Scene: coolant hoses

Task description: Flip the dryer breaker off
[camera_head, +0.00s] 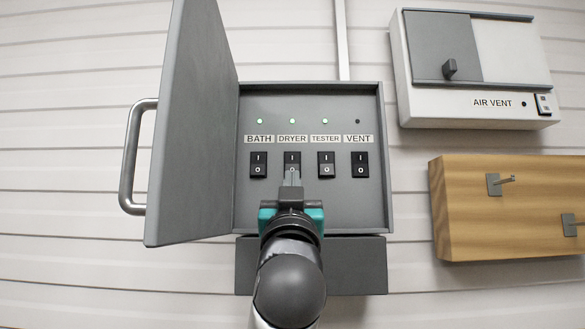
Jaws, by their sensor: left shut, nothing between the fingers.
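The grey breaker box (310,105) hangs on the wall with its door (195,130) swung open to the left. Inside is a row of black rocker switches labelled BATH, DRYER, TESTER and VENT. The dryer breaker (292,157) is second from the left, under the DRYER label (292,139). The light above it (292,121) is lit green. My left gripper (291,178) is shut and empty, its fingertips in front of the lower half of the dryer breaker, covering part of it. I cannot tell whether they touch it. My right gripper is not in view.
Neighbouring switches BATH (258,164) and TESTER (326,164) sit close on either side. The VENT light (357,122) is dark; the BATH and TESTER lights are green. An AIR VENT unit (430,107) and a wooden board with hooks (465,225) are at the right.

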